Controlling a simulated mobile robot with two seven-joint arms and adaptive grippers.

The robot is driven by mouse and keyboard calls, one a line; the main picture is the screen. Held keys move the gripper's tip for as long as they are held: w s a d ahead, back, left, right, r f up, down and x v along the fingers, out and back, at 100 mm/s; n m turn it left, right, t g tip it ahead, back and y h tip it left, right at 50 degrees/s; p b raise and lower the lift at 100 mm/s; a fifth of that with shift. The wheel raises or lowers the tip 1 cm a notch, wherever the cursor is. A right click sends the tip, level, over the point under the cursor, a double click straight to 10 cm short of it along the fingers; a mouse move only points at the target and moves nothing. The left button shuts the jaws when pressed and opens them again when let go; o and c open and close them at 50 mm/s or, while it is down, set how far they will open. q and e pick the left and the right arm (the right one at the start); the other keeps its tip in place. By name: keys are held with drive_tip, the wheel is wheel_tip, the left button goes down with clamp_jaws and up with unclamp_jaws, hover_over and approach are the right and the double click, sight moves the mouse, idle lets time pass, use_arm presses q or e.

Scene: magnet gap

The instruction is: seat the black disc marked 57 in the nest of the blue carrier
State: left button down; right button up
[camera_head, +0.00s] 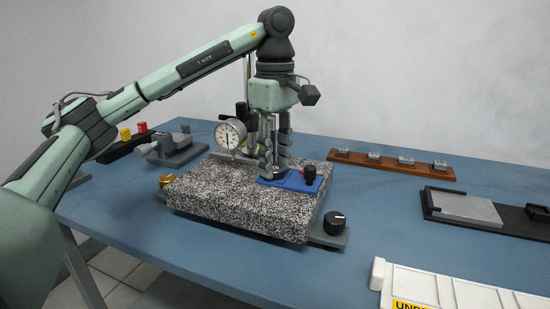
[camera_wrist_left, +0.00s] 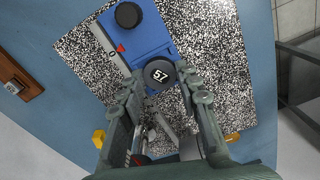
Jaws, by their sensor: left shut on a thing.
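The black disc marked 57 (camera_wrist_left: 159,75) shows its white number face up in the left wrist view. My left gripper (camera_head: 274,168) is shut on it, with a fingertip on each side of the disc. The blue carrier (camera_wrist_left: 149,37) lies on the speckled granite plate (camera_head: 237,203). The disc is over the end of the carrier where the nest would be, and it hides that part. I cannot tell whether it rests in the nest or is held just above. The carrier also shows in the head view (camera_head: 300,183), with a black knob (camera_head: 310,174) at its other end. My right gripper is not in view.
A dial gauge (camera_head: 230,134) on a stand is close beside my left gripper. A black knob (camera_head: 334,223) and a brass knob (camera_head: 167,181) flank the plate. A brown rack (camera_head: 390,164) with several small blocks lies behind. A white tray (camera_head: 450,292) is at front right.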

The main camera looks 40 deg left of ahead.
use_arm(q)
drive_tip(key=shift+f, duration=0.15)
drive_tip(key=c, duration=1)
unclamp_jaws()
drive_tip(key=c, duration=0.5)
drive_tip(key=shift+c, duration=0.2)
wheel_tip(320, 180, up, 3)
drive_tip(key=shift+f+p, duration=0.1)
drive_tip(key=shift+p, duration=1.1)
drive_tip(key=shift+r, duration=0.85)
